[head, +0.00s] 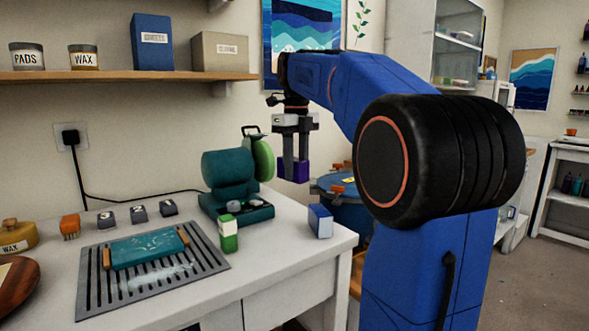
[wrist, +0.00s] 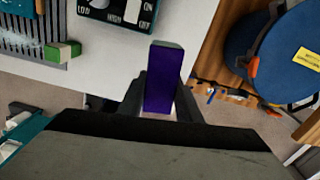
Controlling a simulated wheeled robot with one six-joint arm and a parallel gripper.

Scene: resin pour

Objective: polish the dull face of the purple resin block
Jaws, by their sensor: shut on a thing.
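My gripper (head: 291,172) is shut on the purple resin block (head: 297,170), held in the air to the right of the bench polisher (head: 228,178). The polisher is teal with a green wheel (head: 263,160) on its right side. In the head view the block is close to the wheel, but I cannot tell whether they touch. In the wrist view the purple block (wrist: 163,82) stands between the two fingers, with a greyish top end. The polisher's control panel (wrist: 122,12) shows at the top of that view. I cannot tell which block face is dull.
A blue and white block (head: 320,221) and a green and white block (head: 228,235) stand on the white bench (head: 285,262). A slatted grey rack (head: 205,262) holds a teal tray (head: 147,248). A blue drum (head: 350,204) stands beyond the bench's right edge.

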